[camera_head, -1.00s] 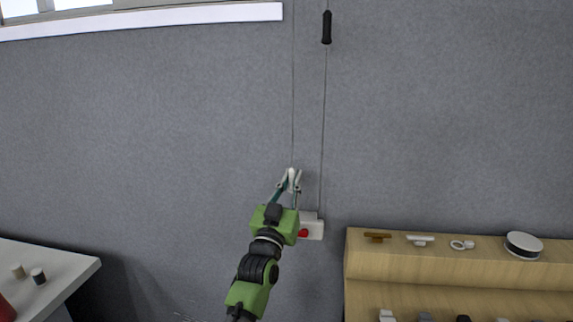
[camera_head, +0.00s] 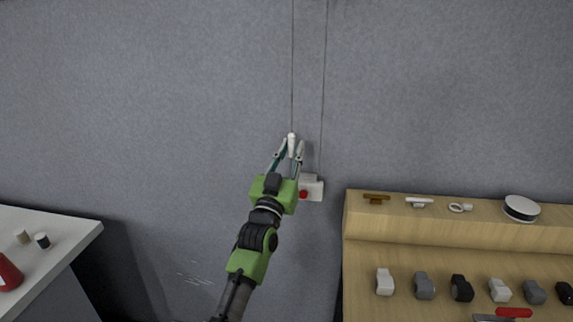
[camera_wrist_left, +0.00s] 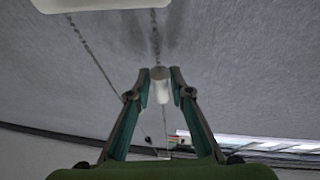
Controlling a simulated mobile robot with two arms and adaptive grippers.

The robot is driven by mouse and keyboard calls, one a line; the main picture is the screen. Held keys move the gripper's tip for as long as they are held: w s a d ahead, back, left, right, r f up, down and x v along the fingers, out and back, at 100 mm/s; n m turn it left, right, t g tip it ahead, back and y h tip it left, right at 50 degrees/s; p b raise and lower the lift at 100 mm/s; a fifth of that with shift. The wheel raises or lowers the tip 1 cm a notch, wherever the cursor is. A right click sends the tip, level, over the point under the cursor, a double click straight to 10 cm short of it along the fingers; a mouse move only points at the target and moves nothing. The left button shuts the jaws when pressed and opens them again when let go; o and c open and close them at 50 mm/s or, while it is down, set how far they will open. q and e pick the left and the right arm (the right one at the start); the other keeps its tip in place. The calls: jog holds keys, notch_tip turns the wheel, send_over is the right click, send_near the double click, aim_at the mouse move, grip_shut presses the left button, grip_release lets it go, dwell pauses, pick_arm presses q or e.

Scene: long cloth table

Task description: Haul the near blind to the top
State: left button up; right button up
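The near blind's cord (camera_head: 292,70) hangs down the grey wall and ends in a white pull handle (camera_head: 291,145). My left gripper (camera_head: 291,149) is around this handle, one finger on each side. In the left wrist view the white handle (camera_wrist_left: 161,86) sits between the fingertips, which look slightly apart from it. A second thin cord (camera_head: 323,80) hangs to the right. The blind itself is out of view. My right gripper is not in view.
A white wall box (camera_head: 312,188) with a red button (camera_head: 303,195) is just right of my left gripper. A wooden stand (camera_head: 400,231) with several small items is at the right. A white table (camera_head: 60,235) stands at the left.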

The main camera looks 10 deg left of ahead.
pick_arm(q)
jog(key=v, duration=1.1)
jog(key=shift+f, duration=0.3)
jog(key=shift+s, duration=0.1)
